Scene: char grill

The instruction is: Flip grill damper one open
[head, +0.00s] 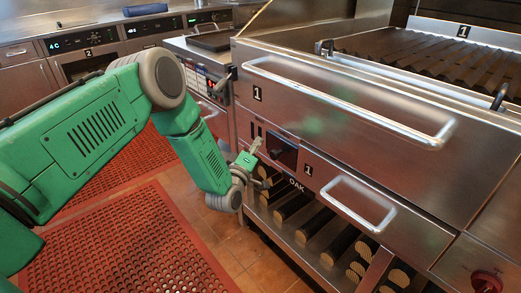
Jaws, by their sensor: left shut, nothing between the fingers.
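Grill one (350,135) is a steel unit marked "1" that fills the right of the head view. On its front, near the left corner, is a small panel with dark vertical slots (258,130) and a dark square (284,152). My green left arm reaches in from the left. My left gripper (255,147) is shut and empty, its tips close in front of the slots. I cannot tell whether it touches the panel. No damper lever can be made out clearly; the gripper covers part of this area. My right gripper is not in view.
A long bar handle (345,100) and a smaller handle (360,205) stick out from the grill front. Logs (310,225) lie on the shelf marked "OAK" below. Red perforated mats (120,250) cover the tiled floor. Ovens with green displays (68,45) stand behind.

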